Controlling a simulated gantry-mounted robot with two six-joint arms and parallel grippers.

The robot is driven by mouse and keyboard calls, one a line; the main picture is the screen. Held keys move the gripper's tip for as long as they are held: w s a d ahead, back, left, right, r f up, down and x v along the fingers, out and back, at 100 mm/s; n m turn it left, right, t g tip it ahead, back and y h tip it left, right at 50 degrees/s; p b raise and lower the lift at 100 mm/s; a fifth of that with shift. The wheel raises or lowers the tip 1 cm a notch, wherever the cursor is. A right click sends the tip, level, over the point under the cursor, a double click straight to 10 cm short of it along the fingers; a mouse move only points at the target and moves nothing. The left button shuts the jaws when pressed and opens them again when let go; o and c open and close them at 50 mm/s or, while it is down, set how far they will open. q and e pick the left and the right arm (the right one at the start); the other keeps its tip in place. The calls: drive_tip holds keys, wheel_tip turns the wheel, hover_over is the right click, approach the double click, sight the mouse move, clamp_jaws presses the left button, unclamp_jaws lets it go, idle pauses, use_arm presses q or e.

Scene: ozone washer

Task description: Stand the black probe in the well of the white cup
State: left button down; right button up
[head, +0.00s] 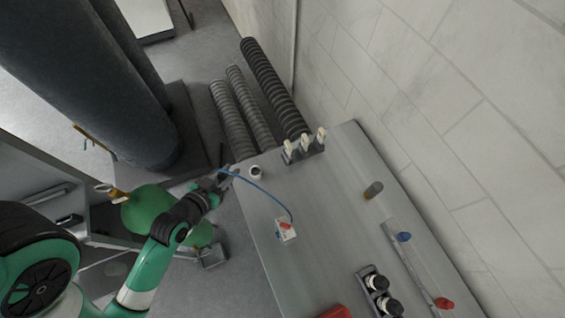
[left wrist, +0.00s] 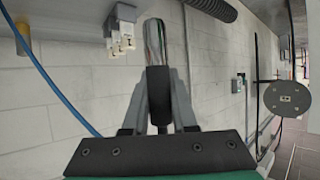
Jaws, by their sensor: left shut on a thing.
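The white cup (head: 256,172), with a dark round opening, stands near the far left corner of the grey table. My left gripper (head: 228,173) is just left of the cup, at the table's edge and apart from it. In the left wrist view my left gripper (left wrist: 158,112) is shut on the black probe (left wrist: 158,85), whose clear end with thin coloured lines points up in that picture. A blue cable (head: 262,189) runs from near the gripper to a small white box (head: 286,230). The cup cannot be made out in the left wrist view. My right gripper is out of view.
A rack with white-topped pieces (head: 304,148) stands right of the cup at the table's far end. A brown-grey cylinder (head: 373,190), dark bottles (head: 377,283) and blue and red knobs are farther right. A green tank (head: 146,210) is left of the table. Mid-table is largely clear.

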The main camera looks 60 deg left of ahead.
use_arm(q)
drive_tip(key=f, duration=0.2)
drive_tip(key=y+b, duration=0.1)
drive_tip(key=b, duration=0.3)
hover_over(256, 173)
drive_tip(key=w, duration=0.2)
drive_tip(key=shift+n+g, duration=0.3)
drive_tip(key=shift+n, duration=0.1)
drive_tip(key=f, duration=1)
drive_tip(key=shift+s+a, duration=0.2)
drive_tip(key=shift+a, duration=0.15)
drive_tip(key=shift+w+a+f+b, duration=0.15)
drive_tip(key=shift+f+b, duration=0.5)
drive_tip(key=shift+f, duration=1.05)
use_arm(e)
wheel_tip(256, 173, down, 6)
